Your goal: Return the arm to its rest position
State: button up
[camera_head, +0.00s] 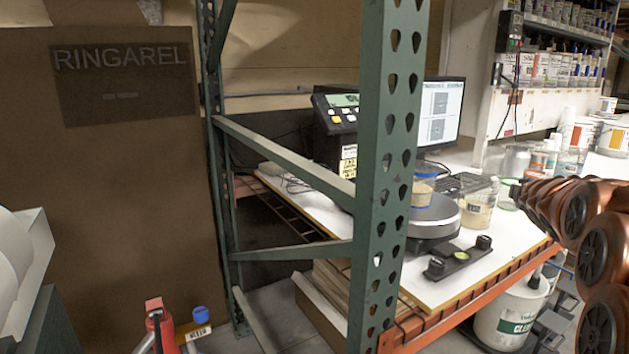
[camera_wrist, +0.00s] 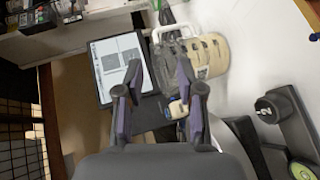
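My gripper (camera_wrist: 158,75) shows in the wrist view with its two dark, purple-sided fingers spread apart and nothing held between them. My gripper is not seen in the head view. In the head view a small cup with a blue rim and amber contents (camera_head: 424,187) stands on a round dark scale (camera_head: 434,219) on the white bench. A clear beaker with beige contents (camera_head: 477,208) stands to its right. In the wrist view a beige-filled jug (camera_wrist: 208,56) lies beyond the fingers, and a small blue-and-yellow item (camera_wrist: 178,108) is partly hidden by the right finger.
A green perforated rack post (camera_head: 384,150) rises in front of the bench. A monitor (camera_head: 441,112) stands at the back, also seen in the wrist view (camera_wrist: 122,65). A black device with knobs (camera_head: 460,257) lies near the bench's front edge. A white bucket (camera_head: 510,315) stands below.

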jog(key=s+a+f+m+g+y, duration=0.2)
jog(key=s+a+f+m+g, duration=0.4)
jog(key=s+a, duration=0.6)
jog(key=s+a+f+m+g+y, duration=0.1)
jog(key=s+a+f+g, duration=0.2)
jog(key=s+a+f, duration=0.9)
jog(key=s+a+f+m+g+y, duration=0.2)
jog(key=s+a+f+m+g, duration=0.25)
jog(key=s, duration=1.35)
jog(key=s+a+g+y+p, duration=0.15)
jog(key=s+a, duration=0.25)
jog(key=s, duration=0.5)
notch_tip(320, 180, up, 13)
jog(key=p, duration=1)
jog(key=shift+w+f+p, duration=0.2)
jog(key=shift+w+p, duration=0.1)
jog(key=shift+p, duration=0.05)
jog(key=shift+m, duration=0.25)
